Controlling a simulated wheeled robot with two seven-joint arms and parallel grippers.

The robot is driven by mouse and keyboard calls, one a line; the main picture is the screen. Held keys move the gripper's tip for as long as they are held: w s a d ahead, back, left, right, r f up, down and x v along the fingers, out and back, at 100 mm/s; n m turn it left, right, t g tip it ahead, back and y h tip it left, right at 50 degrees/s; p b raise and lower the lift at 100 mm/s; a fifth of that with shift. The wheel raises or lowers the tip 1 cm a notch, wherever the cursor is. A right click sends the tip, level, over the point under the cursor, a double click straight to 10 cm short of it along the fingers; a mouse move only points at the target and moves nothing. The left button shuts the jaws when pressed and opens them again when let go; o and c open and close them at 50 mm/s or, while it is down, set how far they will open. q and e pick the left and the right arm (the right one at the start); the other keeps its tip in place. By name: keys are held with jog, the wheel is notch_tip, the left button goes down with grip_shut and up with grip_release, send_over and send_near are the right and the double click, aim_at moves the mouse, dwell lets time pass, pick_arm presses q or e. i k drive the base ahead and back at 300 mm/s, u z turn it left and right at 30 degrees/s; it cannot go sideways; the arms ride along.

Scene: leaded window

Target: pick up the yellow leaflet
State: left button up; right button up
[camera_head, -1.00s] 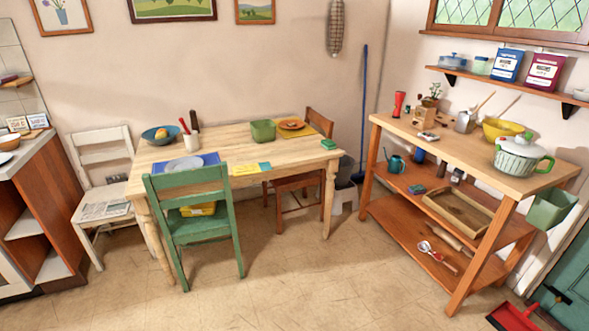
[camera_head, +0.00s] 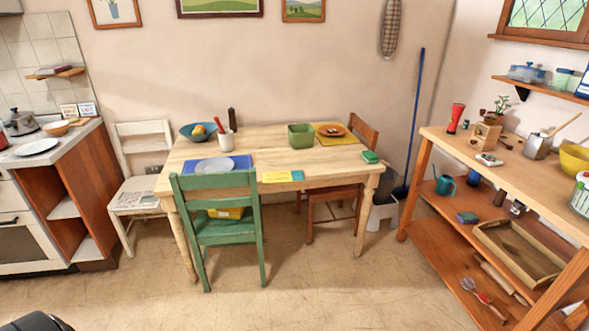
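A small yellow leaflet (camera_head: 276,177) lies flat at the front edge of the wooden dining table (camera_head: 270,150), right of the green chair's back. A small blue piece (camera_head: 297,175) lies against its right end. Neither of my grippers is in the picture. A dark rounded shape, perhaps part of me, shows at the bottom left corner.
A green chair (camera_head: 216,183) stands at the table's front left, with a yellow item on its seat. A white chair (camera_head: 140,170) is at the left and a brown chair (camera_head: 333,196) at the right. A wooden shelf unit (camera_head: 440,240) stands right. The front floor is clear.

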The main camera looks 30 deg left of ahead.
aim_at(287, 175)
jog(key=i, duration=3.6)
jog(key=u, duration=2.65)
